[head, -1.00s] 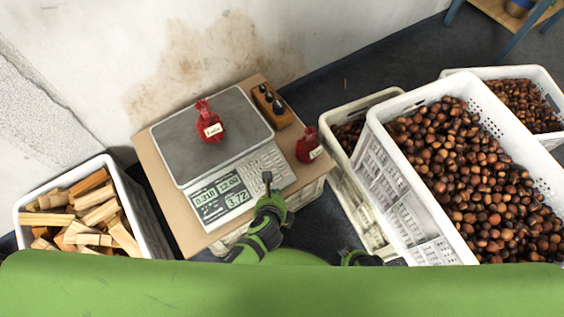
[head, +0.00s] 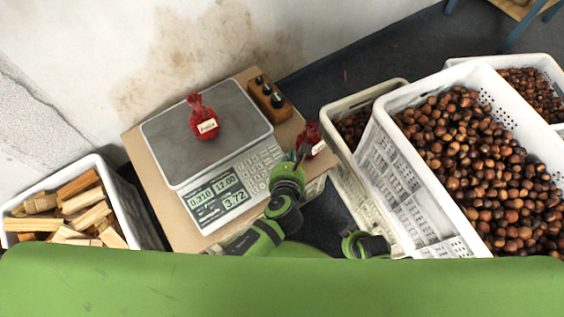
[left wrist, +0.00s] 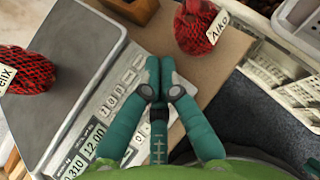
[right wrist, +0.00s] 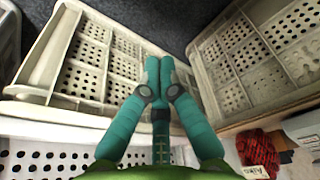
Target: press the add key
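The scale (head: 208,140) stands on a brown board, with a red net bag (head: 204,118) on its plate. Its display (head: 218,199) reads 0.310, 12.00 and 3.72. The keypad (head: 252,168) is right of the display; key labels are too small to tell the add key apart. My left gripper (head: 301,154) is at the keypad's right end; its fingers are shut and empty in the left wrist view (left wrist: 158,72), beside the keys (left wrist: 118,98). Contact cannot be told. My right gripper (right wrist: 157,72) is shut and empty above the crates.
A second red bag (head: 312,138) is close by the left fingertips on the board (head: 160,205). A wooden block with dark knobs (head: 268,97) is behind the keypad. Chestnut crates (head: 405,190) stand to the right, a firewood crate (head: 125,205) to the left.

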